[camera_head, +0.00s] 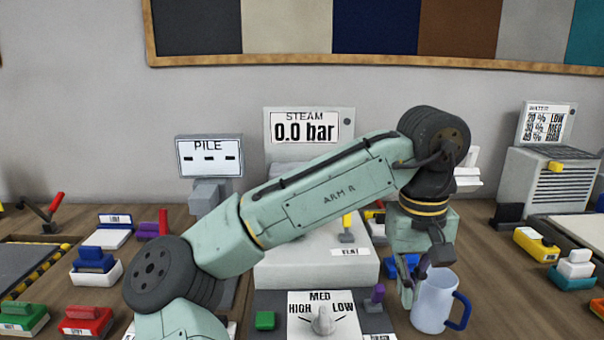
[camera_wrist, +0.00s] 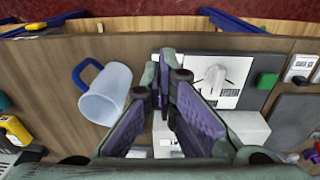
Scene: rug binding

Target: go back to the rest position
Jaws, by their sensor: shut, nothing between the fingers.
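My gripper (camera_head: 408,282) hangs at the end of my arm at the right of the head view, pointing down over the workbench (camera_head: 482,290). It is shut and empty. In the wrist view its two purple-padded fingers (camera_wrist: 165,75) converge in the middle. A pale blue mug (camera_head: 433,302) with a dark blue handle stands just right of the fingers in the head view. The mug also shows left of the fingers in the wrist view (camera_wrist: 106,94). I cannot tell whether gripper and mug touch.
A HIGH/MED/LOW dial panel (camera_head: 322,318) lies left of the gripper, with a green button (camera_head: 265,320) beside it. A steam display (camera_head: 307,127) reads 0.0 bar. A PILE display (camera_head: 208,157) stands left. Coloured stamp-like blocks sit on both sides. Space above my arm looks clear.

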